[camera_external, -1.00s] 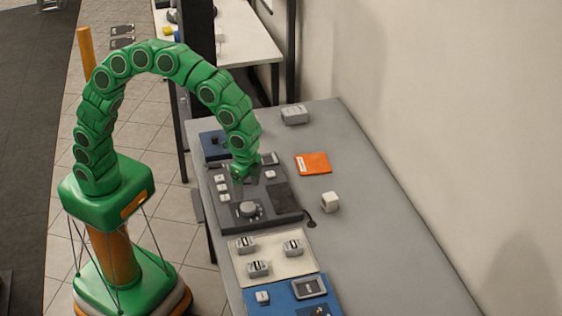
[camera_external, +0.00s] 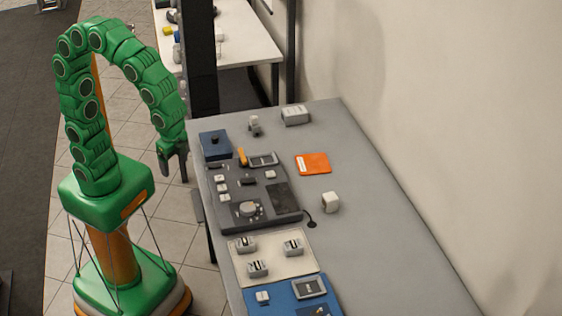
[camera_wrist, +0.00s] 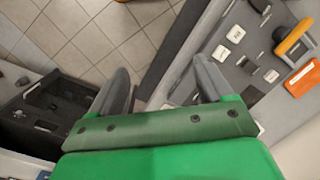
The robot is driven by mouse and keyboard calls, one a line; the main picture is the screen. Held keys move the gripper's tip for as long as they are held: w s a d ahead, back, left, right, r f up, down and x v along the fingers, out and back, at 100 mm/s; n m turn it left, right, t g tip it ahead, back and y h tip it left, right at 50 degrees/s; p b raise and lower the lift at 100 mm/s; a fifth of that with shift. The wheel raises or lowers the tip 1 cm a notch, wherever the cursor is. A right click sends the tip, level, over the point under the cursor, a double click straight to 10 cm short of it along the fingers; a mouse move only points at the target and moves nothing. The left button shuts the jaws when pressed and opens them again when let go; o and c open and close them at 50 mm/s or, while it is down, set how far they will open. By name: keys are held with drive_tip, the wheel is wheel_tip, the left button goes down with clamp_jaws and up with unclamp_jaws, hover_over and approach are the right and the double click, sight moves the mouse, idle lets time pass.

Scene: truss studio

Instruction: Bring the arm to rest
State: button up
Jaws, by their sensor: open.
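My green segmented arm arches up from its base and bends down in the external view. My gripper (camera_external: 174,160) hangs beside the left edge of the grey table (camera_external: 375,225), over the tiled floor and clear of everything on the table. In the wrist view my gripper (camera_wrist: 163,88) shows two grey fingers spread apart, with only floor tiles and the table's edge between them. It holds nothing.
A dark control panel (camera_external: 228,205) with a knob, buttons and an orange-handled lever (camera_external: 242,157) lies nearest my gripper. A blue box (camera_external: 215,144), an orange booklet (camera_external: 313,163), a white cube (camera_external: 331,202), a cream panel (camera_external: 272,266) and a blue panel (camera_external: 285,300) share the table.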

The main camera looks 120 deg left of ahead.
drive_tip(key=s+d, duration=0.2)
drive_tip(key=s, duration=0.8)
drive_tip(key=s+d+n, duration=0.1)
drive_tip(key=s, duration=0.8)
drive_tip(key=shift+s+d+r+g+h, duration=0.3)
drive_tip(key=shift+s+d+h, duration=0.05)
drive_tip(key=shift+d+h, duration=0.05)
